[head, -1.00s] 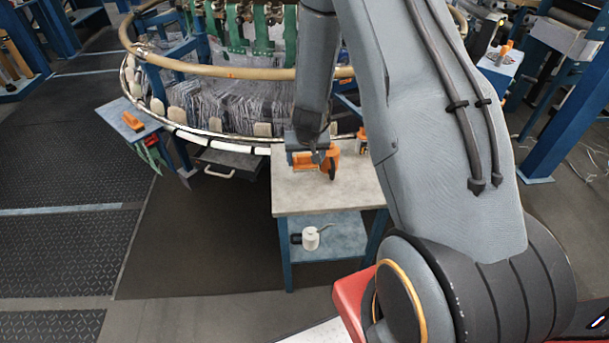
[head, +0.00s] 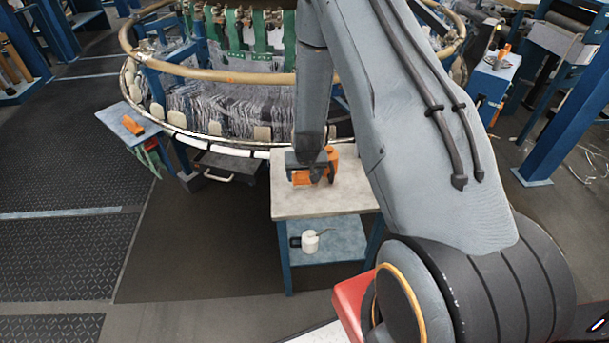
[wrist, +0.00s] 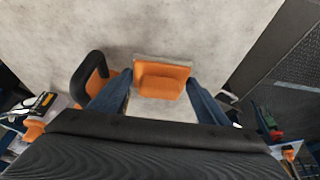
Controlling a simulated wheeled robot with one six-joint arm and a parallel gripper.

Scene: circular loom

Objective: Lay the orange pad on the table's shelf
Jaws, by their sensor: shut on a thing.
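The orange pad (wrist: 160,80), a block with a raised orange grip and a pale grey edge, is between the blue fingers of my gripper (wrist: 159,92) in the wrist view. My gripper is shut on it. In the head view my gripper (head: 309,163) is over the table's worktop, and the pad (head: 300,177) shows partly beneath it. Whether the pad touches the top is unclear. The table (head: 300,206) has a grey top and blue legs. Its blue lower shelf (head: 345,239) is under the top, its right part hidden by my arm.
A white pot (head: 310,241) with a thin spout and a small dark item stand on the shelf's left half. An orange tool with a black handle (wrist: 92,80) is beside the pad on the worktop. The loom ring (head: 225,141) is close behind the table.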

